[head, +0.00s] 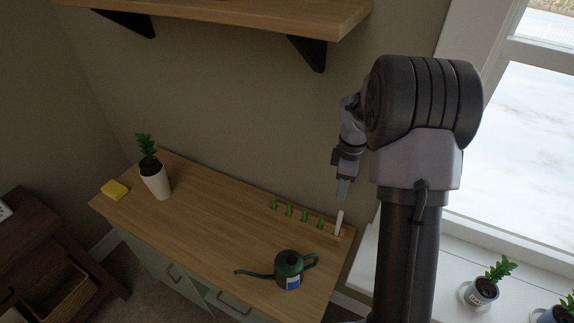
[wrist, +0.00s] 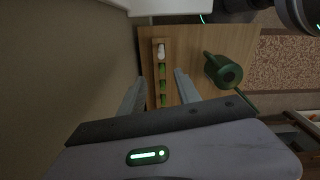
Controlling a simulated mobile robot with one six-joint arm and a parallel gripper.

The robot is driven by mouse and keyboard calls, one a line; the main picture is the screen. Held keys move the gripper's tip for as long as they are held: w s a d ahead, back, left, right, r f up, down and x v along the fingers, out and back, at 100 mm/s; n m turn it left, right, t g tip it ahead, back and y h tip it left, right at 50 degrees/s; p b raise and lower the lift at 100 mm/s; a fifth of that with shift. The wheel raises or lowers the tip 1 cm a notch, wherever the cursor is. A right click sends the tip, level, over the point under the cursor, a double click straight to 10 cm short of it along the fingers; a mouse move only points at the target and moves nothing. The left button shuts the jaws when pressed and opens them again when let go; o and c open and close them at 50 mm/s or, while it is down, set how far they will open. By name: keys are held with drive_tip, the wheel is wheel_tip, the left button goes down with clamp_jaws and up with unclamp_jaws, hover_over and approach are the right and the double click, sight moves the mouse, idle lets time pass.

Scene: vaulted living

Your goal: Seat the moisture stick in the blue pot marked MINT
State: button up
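A white stick (head: 339,222), which looks like the moisture stick, stands upright at the right end of a wooden rack on the cabinet top. In the wrist view its pale top (wrist: 161,50) shows at the rack's far end. My gripper (head: 343,188) hangs above that end of the rack, apart from the stick. In the wrist view my gripper (wrist: 158,82) is open and empty, its fingers either side of the rack. A bluish pot (head: 564,314) is cut off at the lower right on the windowsill; I cannot read any MINT marking.
Several green pieces (head: 304,216) stand along the rack. A green watering can (head: 288,270) is in front of it. A white potted plant (head: 155,182) and yellow sponge (head: 114,190) are at the left. Another potted plant (head: 484,290) stands on the sill. A shelf (head: 230,12) overhangs.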

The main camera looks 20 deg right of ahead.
drive_tip(key=b, duration=0.4)
approach(338, 225)
wheel_tip(338, 225, down, 6)
drive_tip(key=w, duration=0.2)
drive_tip(key=shift+n, duration=0.4)
drive_tip(key=f, duration=0.1)
drive_tip(key=s+f+b, duration=0.1)
drive_tip(key=f, duration=0.1)
drive_tip(key=f+b, duration=0.1)
drive_tip(key=shift+s+d+f, duration=0.15)
drive_tip(key=shift+d+f, duration=0.15)
drive_tip(key=shift+f, duration=0.35)
drive_tip(key=shift+r, duration=0.15)
drive_tip(key=shift+c, duration=0.2)
clamp_jaws()
